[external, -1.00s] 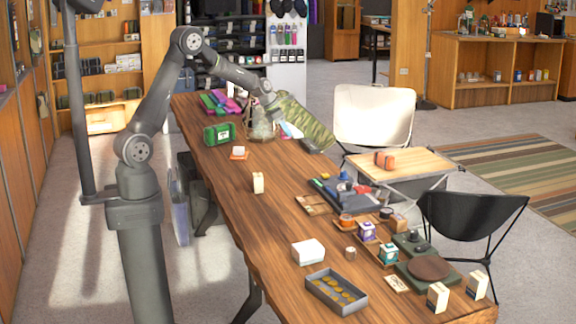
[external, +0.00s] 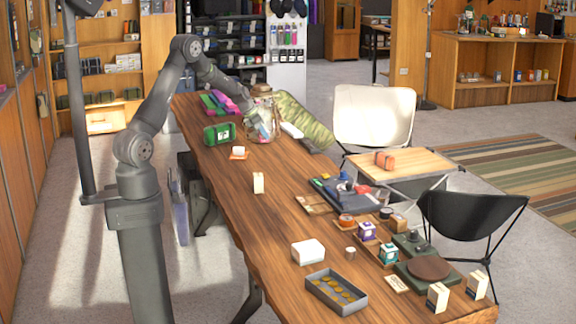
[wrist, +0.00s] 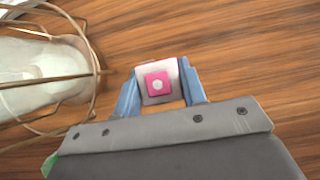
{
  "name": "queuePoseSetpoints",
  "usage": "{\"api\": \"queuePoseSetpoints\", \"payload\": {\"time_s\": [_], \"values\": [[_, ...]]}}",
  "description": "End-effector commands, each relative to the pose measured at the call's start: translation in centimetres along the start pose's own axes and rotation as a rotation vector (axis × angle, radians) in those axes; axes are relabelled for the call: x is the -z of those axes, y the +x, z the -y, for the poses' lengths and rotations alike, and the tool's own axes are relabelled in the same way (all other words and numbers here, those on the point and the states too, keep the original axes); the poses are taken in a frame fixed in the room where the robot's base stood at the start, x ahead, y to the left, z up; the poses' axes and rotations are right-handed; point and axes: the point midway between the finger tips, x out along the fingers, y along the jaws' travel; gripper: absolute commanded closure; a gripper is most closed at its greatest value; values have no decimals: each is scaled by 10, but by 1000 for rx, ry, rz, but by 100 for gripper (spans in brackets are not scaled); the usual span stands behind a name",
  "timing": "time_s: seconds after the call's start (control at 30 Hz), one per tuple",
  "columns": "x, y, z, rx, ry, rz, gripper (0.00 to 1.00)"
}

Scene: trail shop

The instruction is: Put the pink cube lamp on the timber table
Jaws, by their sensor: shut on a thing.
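The pink cube lamp (wrist: 157,82) shows in the wrist view as a small white block with a pink square face and a pale round centre. It sits between the two blue fingers of my gripper (wrist: 160,92), which is shut on it. In the external view my gripper (external: 265,131) is small and partly blended with a glass, wire-caged lantern (external: 251,128) at the far part of the long brown wooden table (external: 205,165). A smaller light-wood folding table (external: 425,163) stands to the right. I cannot tell whether the lamp touches the table.
The wire cage (wrist: 75,70) is close left of the lamp in the wrist view. A green camouflage roll (external: 305,120), a green case (external: 220,133) and a white object (external: 291,131) are nearby. Bare wood lies toward the middle; several small goods crowd the near right.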

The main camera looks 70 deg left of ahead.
Motion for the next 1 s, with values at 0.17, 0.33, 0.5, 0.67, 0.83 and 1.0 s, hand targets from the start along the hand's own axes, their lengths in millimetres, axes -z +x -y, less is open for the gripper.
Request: {"api": "queuePoseSetpoints", "payload": {"time_s": [0.17, 0.33, 0.5, 0.67, 0.83, 1.0], "values": [[4, 8, -14, 0, 0, 1, 86], [13, 22, -14, 2, -1, -1, 86], [24, 42, -14, 0, 0, 0, 86], [24, 42, -14, -1, 1, 2, 86], [25, 44, -14, 0, 1, 1, 86], [26, 45, -14, 0, 0, 1, 40]]}}
